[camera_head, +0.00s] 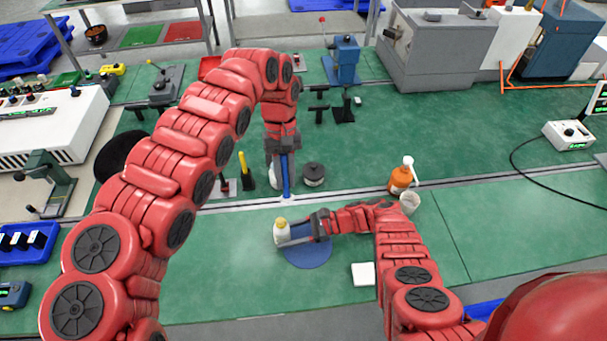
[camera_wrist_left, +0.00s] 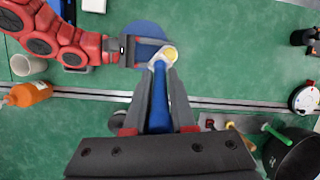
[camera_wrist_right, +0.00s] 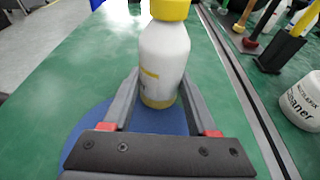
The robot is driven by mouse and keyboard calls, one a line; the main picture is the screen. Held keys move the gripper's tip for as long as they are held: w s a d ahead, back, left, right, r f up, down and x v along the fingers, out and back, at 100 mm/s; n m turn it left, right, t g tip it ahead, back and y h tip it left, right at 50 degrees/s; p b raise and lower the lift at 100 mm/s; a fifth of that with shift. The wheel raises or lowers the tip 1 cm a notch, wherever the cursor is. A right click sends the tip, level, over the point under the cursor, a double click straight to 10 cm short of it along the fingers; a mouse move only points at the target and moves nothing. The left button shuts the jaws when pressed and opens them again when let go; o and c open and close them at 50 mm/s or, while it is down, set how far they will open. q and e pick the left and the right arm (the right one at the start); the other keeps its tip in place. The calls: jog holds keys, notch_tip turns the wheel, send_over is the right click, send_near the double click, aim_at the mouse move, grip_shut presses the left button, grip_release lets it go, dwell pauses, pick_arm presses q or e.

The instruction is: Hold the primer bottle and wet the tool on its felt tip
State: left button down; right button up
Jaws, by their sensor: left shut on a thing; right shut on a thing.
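The primer bottle (camera_head: 281,233) is white with a yellow top and stands upright over the round blue mat (camera_head: 308,253). My right gripper (camera_head: 294,238) is shut on its body from the right; the right wrist view shows the bottle (camera_wrist_right: 165,62) between the fingers. My left gripper (camera_head: 284,152) points down, shut on a long blue tool (camera_head: 286,178). The tool's lower end is just behind and above the bottle in the head view. In the left wrist view the tool (camera_wrist_left: 160,100) points at the yellow top (camera_wrist_left: 169,54); I cannot tell whether they touch.
An orange pump bottle (camera_head: 400,180) and a white cup (camera_head: 410,203) stand to the right. A white block (camera_head: 362,273) lies in front. A black round piece (camera_head: 313,173) and a white cleaner container (camera_wrist_right: 302,103) stand behind.

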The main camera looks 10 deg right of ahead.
pick_arm(q)
jog(key=shift+s+a+f, duration=0.25)
jog(key=shift+a+f, duration=0.1)
jog(key=shift+f, duration=0.5)
jog(key=shift+s+a+f, duration=0.2)
jog(key=shift+a+f, duration=0.2)
jog(key=shift+f, duration=0.5)
jog(key=shift+s+a+f, duration=0.25)
jog(key=shift+a+f, duration=0.1)
jog(key=shift+f, duration=0.5)
jog(key=shift+f, duration=0.75)
dwell(0.4)
jog(key=shift+r, duration=0.1)
notch_tip(320, 180, up, 7)
dwell(0.7)
dwell(0.4)
pick_arm(e)
jog(key=o, duration=1)
jog(key=shift+o, duration=0.2)
